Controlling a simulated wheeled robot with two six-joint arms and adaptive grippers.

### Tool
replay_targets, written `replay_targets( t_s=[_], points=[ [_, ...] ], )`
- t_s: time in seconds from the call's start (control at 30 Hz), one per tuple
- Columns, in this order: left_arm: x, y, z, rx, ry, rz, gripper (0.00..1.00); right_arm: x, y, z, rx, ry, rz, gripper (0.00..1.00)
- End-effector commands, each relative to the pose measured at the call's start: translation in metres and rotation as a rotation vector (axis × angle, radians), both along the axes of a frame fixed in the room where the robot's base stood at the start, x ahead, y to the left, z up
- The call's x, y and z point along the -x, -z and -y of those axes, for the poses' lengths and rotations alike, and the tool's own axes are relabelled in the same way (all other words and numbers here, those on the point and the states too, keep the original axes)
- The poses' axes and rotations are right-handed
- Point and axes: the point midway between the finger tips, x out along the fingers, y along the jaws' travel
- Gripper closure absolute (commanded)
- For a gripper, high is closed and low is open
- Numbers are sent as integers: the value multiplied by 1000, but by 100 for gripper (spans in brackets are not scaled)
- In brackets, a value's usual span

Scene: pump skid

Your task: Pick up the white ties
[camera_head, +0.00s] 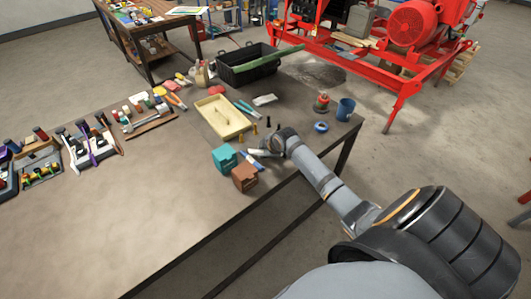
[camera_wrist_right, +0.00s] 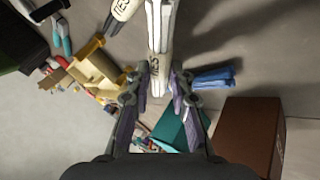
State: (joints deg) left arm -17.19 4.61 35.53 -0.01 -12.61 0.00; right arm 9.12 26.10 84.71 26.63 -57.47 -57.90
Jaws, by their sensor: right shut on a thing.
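The white ties (camera_wrist_right: 159,35) are a long pale bundle with a dark-lettered band, running up from between my right fingers in the right wrist view. My right gripper (camera_wrist_right: 158,86) is shut on them near the lettered end. In the head view, the white ties (camera_head: 259,152) show as a small pale strip at the tip of my right gripper (camera_head: 273,146), low over the table's right part. I cannot tell whether they touch the table. My left gripper is not in view.
A teal box (camera_head: 224,157), a brown box (camera_head: 245,178) and a blue bundle (camera_wrist_right: 213,77) are close to the gripper. A dark bundle (camera_wrist_right: 121,13) with a pale label lies beside the ties. A cream tray (camera_head: 210,104) and black crate (camera_head: 235,76) stand farther back.

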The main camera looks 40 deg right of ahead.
Motion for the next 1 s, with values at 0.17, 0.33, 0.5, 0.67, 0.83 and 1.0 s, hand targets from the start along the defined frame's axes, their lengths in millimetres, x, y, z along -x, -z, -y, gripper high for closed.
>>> replay_targets(
  t_s=[0.17,0.33,0.5,0.67,0.83,1.0],
  points=[
    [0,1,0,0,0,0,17,0,-1,0,0,0,1,100],
    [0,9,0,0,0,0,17,-1,-17,1,4,-2,5,100],
    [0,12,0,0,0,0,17,21,-57,-10,8,-5,3,100],
    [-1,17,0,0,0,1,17,58,-95,-28,11,-5,-3,100],
    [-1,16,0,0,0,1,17,98,-116,-49,12,-6,-4,100],
    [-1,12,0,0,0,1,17,117,-127,-60,6,-2,-2,100]
  ],
)
